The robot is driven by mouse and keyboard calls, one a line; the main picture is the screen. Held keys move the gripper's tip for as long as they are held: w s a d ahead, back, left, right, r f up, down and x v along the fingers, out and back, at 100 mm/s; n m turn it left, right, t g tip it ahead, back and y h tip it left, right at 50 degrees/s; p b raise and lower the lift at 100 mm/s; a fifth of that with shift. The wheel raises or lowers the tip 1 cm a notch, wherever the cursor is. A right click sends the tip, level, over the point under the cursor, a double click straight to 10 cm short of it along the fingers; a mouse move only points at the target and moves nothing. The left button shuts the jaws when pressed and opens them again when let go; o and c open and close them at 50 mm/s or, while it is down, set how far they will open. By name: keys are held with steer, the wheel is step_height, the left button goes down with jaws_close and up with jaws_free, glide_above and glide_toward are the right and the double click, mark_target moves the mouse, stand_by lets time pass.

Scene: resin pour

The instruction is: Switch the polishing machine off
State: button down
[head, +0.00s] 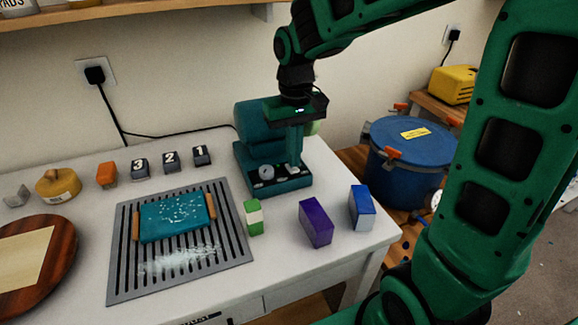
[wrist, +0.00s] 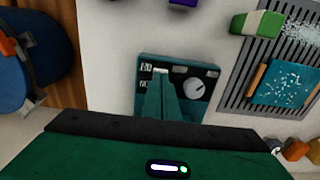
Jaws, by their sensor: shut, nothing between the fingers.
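The polishing machine (head: 258,120) is a teal unit at the back right of the white table, with a round buffing part partly hidden behind my arm. Its low front base carries a control panel, with a pale round dial (head: 266,173) at the left. In the wrist view the panel (wrist: 206,70) shows the dial (wrist: 195,88) and small white labels. My gripper (head: 293,166) is shut and empty, pointing down at the right part of the panel. The fingers cover that part (wrist: 161,73), so the switch there and its position are hidden. I cannot tell whether the fingertips touch it.
A grey slotted grate (head: 122,280) holds a teal slab with orange-brown ends. A green-and-white block (head: 253,217), a purple block (head: 316,223) and a blue-and-white block (head: 361,208) stand in front of the machine. A blue pot (head: 405,170) stands beyond the table's right edge.

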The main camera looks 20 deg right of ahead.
steer(key=shift+f, duration=0.7)
stand_by(0.5)
steer(key=shift+r, duration=0.1)
step_height(320, 180, up, 7)
stand_by(0.9)
stand_by(0.3)
steer(key=s+d+f+m, duration=0.3)
steer(key=s+d, duration=0.5)
steer(key=s, duration=0.3)
steer(key=s+d+f+m, duration=0.3)
steer(key=s+d, duration=0.6)
steer(key=s, duration=0.3)
steer(key=shift+s+f, duration=0.15)
steer(key=shift+s, duration=0.05)
steer(key=shift+w+d, duration=0.1)
